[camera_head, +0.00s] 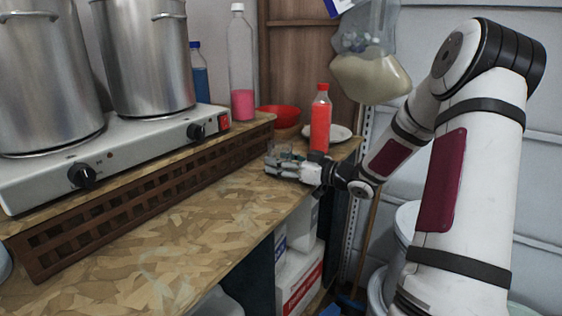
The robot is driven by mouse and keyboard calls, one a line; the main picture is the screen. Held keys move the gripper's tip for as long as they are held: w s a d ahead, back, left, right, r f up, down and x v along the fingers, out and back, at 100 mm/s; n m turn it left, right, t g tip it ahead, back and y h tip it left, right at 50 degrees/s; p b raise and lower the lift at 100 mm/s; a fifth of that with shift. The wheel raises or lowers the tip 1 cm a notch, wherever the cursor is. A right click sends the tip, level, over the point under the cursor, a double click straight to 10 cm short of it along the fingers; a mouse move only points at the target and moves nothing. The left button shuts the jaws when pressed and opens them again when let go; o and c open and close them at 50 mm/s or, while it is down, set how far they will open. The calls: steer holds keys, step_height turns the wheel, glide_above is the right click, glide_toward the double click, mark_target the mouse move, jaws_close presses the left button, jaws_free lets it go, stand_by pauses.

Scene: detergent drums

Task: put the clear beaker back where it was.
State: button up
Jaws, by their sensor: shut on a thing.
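My gripper (288,168) is at the far right part of the wooden worktop, reaching in from the right. It is shut on the clear beaker (280,151), a small transparent vessel. The fingers cover part of the beaker, and I cannot tell whether its base touches the worktop (190,222).
A red bottle (320,122) stands just behind my gripper, with a white plate (338,133) and a red bowl (279,117) nearby. A hot plate (120,150) with steel pots (150,60) stands left on a wooden lattice (130,211). The front worktop is clear.

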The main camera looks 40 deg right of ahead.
steer(key=shift+f, duration=0.15)
steer(key=o, duration=1.2)
steer(key=shift+f+b, duration=0.15)
steer(key=shift+b, duration=0.55)
